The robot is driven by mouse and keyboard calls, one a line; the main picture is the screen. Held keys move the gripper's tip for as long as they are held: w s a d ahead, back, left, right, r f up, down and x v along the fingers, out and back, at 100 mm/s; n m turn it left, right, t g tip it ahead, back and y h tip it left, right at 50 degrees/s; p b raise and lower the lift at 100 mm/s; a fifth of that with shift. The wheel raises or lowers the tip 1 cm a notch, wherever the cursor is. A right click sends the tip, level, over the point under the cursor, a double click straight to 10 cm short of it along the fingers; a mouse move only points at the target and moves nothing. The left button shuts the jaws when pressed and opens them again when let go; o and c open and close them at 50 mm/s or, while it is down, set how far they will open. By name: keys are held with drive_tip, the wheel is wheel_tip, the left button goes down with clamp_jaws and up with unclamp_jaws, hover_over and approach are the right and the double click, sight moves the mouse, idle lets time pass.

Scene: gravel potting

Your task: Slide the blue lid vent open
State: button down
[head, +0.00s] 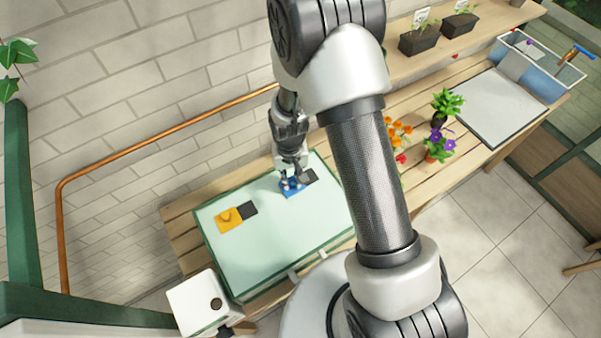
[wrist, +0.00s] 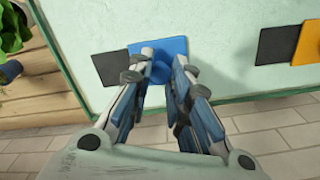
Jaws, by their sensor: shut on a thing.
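The blue lid vent (head: 292,192) is a flat blue plate on the pale lid (head: 275,245) of a green-framed box. A dark square (head: 310,176) lies right beside the plate. In the wrist view the blue plate (wrist: 172,46) shows behind the fingers, with the dark square (wrist: 112,68) to its left. My gripper (head: 292,184) is down at the blue vent, and its fingers (wrist: 163,66) are shut on the vent's knob, which they mostly hide.
An orange vent (head: 228,220) with a knob and its own dark square (head: 247,209) sits left of the blue one. Flower pots (head: 437,148) stand right of the box on the wooden bench (head: 428,203). A white box (head: 198,302) is at the front left.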

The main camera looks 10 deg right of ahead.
sight(290, 181)
drive_tip(key=shift+s+a, duration=0.1)
drive_tip(key=shift+a, duration=0.05)
drive_tip(key=c, duration=1.4)
unclamp_jaws()
drive_tip(key=shift+a, duration=0.15)
drive_tip(key=shift+c, duration=0.2)
wheel_tip(290, 181, up, 12)
